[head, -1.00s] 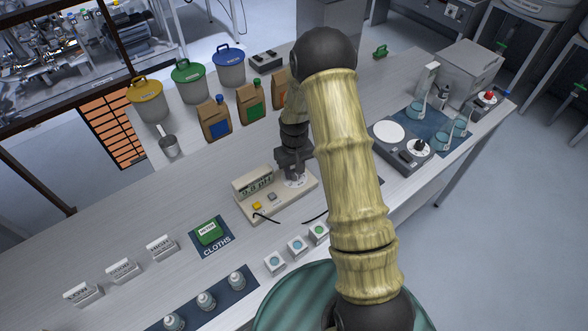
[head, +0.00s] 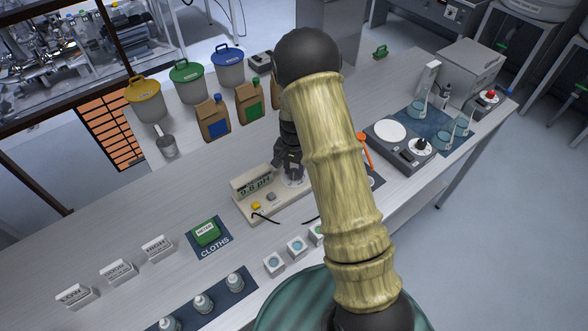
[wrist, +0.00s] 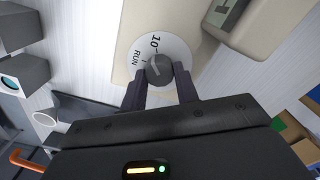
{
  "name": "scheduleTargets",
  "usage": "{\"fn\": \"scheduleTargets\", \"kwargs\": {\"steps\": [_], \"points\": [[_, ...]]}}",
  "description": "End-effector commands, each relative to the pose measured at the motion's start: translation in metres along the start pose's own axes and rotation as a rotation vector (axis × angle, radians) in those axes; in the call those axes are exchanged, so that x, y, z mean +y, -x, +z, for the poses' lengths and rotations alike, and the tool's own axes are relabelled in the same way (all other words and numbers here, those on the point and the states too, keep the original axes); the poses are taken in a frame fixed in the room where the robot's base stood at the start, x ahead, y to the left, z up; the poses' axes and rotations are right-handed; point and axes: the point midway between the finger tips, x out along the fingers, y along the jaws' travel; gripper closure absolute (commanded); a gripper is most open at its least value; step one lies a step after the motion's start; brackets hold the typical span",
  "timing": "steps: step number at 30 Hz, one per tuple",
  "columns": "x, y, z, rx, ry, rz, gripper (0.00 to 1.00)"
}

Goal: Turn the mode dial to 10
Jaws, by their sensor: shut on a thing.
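The mode dial is a dark grey knob (wrist: 158,68) on a white disc on the cream pH meter (wrist: 205,50). In the wrist view the disc carries the marks "10" and "RUN", and another mark is partly covered by the knob. A pale line on the knob points roughly up-left, toward the marks; its exact setting is hard to tell. My gripper (wrist: 160,82) is shut on the knob, one finger on each side. In the head view the meter (head: 245,211) reads about 9.8 pH, and my gripper (head: 291,172) is down over its right part.
Small white boxes (head: 274,264) stand in front of the meter. A green box on the cloths mat (head: 224,250) lies to the left. Brown bags (head: 215,122) stand behind, and a grey scale (head: 382,145) stands to the right. A black cable leaves the meter's front.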

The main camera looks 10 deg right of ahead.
Motion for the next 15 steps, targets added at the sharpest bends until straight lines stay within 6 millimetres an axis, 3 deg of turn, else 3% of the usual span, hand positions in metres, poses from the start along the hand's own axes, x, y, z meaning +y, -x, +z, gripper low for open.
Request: {"fn": "scheduleTargets", "kwargs": {"steps": [15], "points": [[-0.0015, 0.0011, 0.0005, 0.0, -0.266, -0.002, 0.93]]}}
